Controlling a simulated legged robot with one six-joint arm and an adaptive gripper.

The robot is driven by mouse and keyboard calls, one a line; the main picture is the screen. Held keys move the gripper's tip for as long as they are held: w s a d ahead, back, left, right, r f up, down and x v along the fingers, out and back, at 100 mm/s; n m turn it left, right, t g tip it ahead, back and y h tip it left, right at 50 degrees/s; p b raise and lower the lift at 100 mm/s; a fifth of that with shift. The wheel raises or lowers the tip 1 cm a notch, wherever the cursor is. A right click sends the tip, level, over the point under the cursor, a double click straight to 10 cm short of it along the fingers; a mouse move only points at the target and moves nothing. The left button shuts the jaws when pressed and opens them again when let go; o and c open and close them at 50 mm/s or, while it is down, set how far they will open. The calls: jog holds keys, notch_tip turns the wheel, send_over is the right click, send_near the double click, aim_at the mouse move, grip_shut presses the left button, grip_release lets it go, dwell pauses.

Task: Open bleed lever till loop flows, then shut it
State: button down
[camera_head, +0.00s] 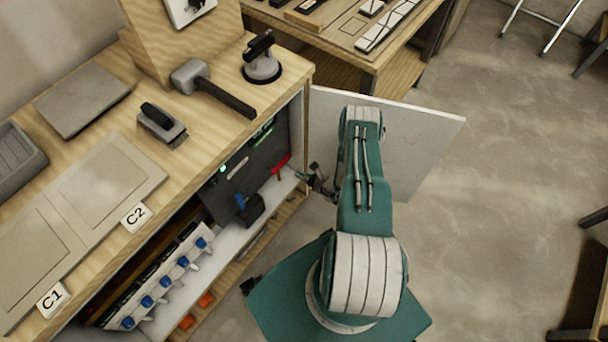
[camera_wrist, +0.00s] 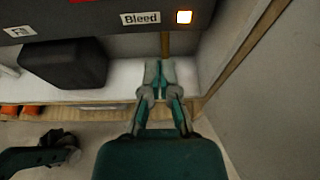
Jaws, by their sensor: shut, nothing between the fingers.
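The red lever (camera_head: 281,164) sits on the dark panel (camera_head: 240,172) inside the open cabinet. In the wrist view a "Bleed" label (camera_wrist: 141,18) shows on the panel, beside a lit whitish-orange lamp (camera_wrist: 184,17). Only a sliver of red (camera_wrist: 80,1) shows at the top edge there. My gripper (camera_head: 310,177) is just right of the red lever in the head view, at the cabinet opening. In the wrist view my gripper (camera_wrist: 159,66) is shut and empty, below the Bleed label and apart from the panel. A green light (camera_head: 222,169) glows on the panel.
A blue handle (camera_head: 240,202) and a dark block (camera_wrist: 64,64) are left of my gripper. Blue-knobbed valves (camera_head: 165,281) stand lower left. The open white door (camera_head: 420,140) is behind my arm. A cabinet side wall (camera_wrist: 235,50) is close on the right in the wrist view.

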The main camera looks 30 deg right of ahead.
jog(key=shift+w+a+r, duration=0.3)
jog(key=shift+w+r, duration=0.1)
jog(key=shift+w, duration=0.45)
jog(key=shift+w+a+r, duration=0.3)
jog(key=shift+w+r, duration=0.05)
jog(key=shift+w, duration=0.45)
jog(key=shift+w+a+r, duration=0.3)
jog(key=shift+w+r, duration=0.1)
jog(key=shift+w, duration=0.45)
jog(key=shift+d, duration=0.15)
